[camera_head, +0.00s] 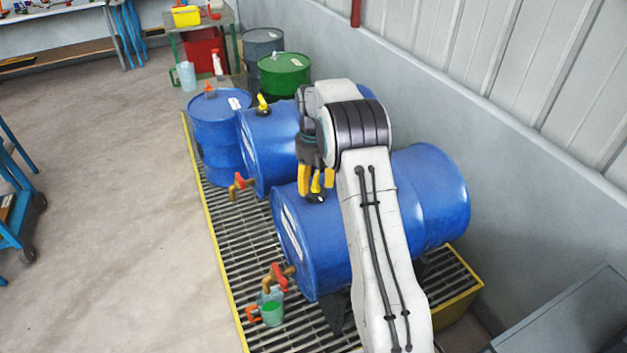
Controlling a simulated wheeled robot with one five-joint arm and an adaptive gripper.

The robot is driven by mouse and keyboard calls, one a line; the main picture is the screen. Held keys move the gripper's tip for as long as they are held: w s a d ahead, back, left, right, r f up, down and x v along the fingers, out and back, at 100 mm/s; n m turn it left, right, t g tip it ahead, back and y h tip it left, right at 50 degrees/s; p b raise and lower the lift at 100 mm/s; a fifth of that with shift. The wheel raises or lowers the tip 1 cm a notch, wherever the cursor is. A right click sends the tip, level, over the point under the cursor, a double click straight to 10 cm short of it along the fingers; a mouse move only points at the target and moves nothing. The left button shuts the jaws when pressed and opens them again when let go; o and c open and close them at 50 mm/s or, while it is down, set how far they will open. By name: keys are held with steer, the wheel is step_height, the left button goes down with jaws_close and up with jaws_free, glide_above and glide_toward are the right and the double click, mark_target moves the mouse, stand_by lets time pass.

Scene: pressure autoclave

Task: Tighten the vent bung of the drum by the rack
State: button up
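Two blue drums lie on their sides on the grating. The nearer drum (310,245) has a yellow vent bung (315,185) with a dark base on its top. The farther drum (268,150) has a similar yellow bung (262,103) on its top. My gripper (316,182) points down over the nearer drum. Its yellow fingertips stand apart, on either side of that drum's bung, with a gap seeming to show around it. I cannot tell whether they touch it. My arm hides part of both drums.
The yellow-edged grating (225,265) bears the drums. Taps with red handles (278,276) stick out from the drum fronts, with a green jug (271,312) below the nearer one. Upright blue (215,135), green (284,78) and grey drums stand behind. The wall is close at right; open floor lies left.

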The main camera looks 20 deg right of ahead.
jaws_close()
stand_by(0.3)
